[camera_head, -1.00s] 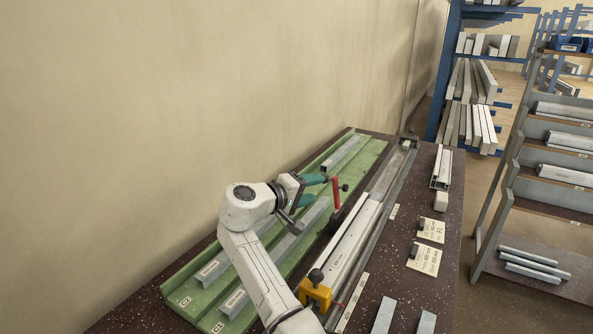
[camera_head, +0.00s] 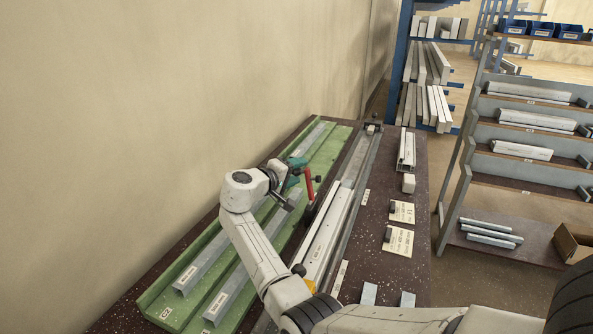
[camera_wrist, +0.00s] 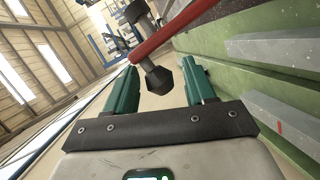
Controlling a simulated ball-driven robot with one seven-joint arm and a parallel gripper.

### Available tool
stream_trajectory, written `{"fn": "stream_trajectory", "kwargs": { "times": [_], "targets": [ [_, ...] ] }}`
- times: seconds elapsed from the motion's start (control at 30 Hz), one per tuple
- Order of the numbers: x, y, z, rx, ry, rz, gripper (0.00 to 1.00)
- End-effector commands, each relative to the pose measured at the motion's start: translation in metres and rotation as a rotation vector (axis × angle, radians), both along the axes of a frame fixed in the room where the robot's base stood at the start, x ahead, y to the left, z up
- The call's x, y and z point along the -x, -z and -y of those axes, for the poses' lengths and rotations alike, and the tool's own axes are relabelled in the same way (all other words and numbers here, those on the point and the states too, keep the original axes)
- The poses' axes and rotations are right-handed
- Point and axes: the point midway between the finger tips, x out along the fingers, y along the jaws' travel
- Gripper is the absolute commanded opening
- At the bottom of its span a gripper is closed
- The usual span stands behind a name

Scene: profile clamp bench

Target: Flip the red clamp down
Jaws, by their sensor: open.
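The red clamp (camera_head: 309,186) stands on the bench beside the long profile, with its red lever upright. In the wrist view the red lever (camera_wrist: 178,28) crosses above the fingers. A black knob (camera_wrist: 158,80) on the clamp shows in the gap between the fingertips. My gripper (camera_wrist: 162,72) is open, with one teal finger on either side of the knob. I cannot tell whether either finger touches the clamp. In the head view my gripper (camera_head: 299,171) is right next to the lever, just to its left. The clamp's base is partly hidden.
A green tray (camera_head: 328,150) with grey profiles lies along the wall side. A long white profile (camera_head: 325,237) runs beside the clamp. A yellow clamp (camera_head: 310,284) is mostly hidden by my arm. Label cards (camera_head: 398,241) and small blocks lie on the right. A shelf rack (camera_head: 463,187) stands beyond.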

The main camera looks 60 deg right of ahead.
Motion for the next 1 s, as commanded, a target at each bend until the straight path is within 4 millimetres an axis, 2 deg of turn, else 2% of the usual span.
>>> {"fn": "stream_trajectory", "kwargs": {
  "times": [0.37, 0.9, 1.0],
  "targets": [
    [0.0012, 0.0016, 0.0064, 0.000, -0.001, 0.000, 0.55],
    [0.0014, 0.0023, 0.0060, -0.001, 0.000, -0.001, 0.05],
    [0.0015, 0.0025, 0.0060, -0.001, 0.001, -0.001, 0.00]
  ]
}}
